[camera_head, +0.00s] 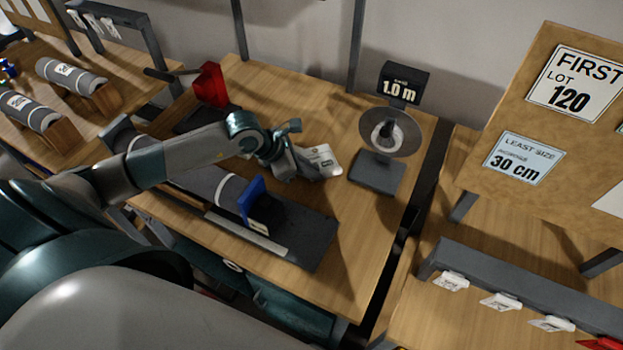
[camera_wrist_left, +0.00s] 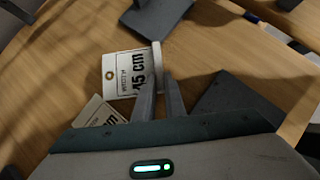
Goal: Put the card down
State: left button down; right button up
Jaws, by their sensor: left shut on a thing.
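My left gripper (camera_head: 303,168) is over the middle table, and its fingers also show in the left wrist view (camera_wrist_left: 160,84). It is shut on a white card (camera_wrist_left: 126,74) with a punched hole and the print "45 cm". The card sticks out to one side of the fingertips. A second pale printed card (camera_wrist_left: 98,112) lies close by, partly hidden by my gripper. In the head view the white card (camera_head: 322,157) shows just beyond my fingers; its contact with the table cannot be told. My right gripper is not in view.
A stand with a round disc (camera_head: 390,132) and a "1.0 m" sign (camera_head: 403,84) is right of my gripper. A dark bed with a blue upright plate (camera_head: 252,200) and grey roll is in front. A red piece (camera_head: 210,84) stands behind left. Bare tabletop (camera_head: 355,250) lies front right.

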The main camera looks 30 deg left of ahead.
aim_at(312, 181)
pick_arm(q)
jog(key=shift+f+p, duration=0.85)
jog(key=shift+f, duration=1.15)
jog(key=shift+f, duration=0.2)
jog(key=c, duration=1.8)
grip_release()
jog(key=shift+r, duration=0.15)
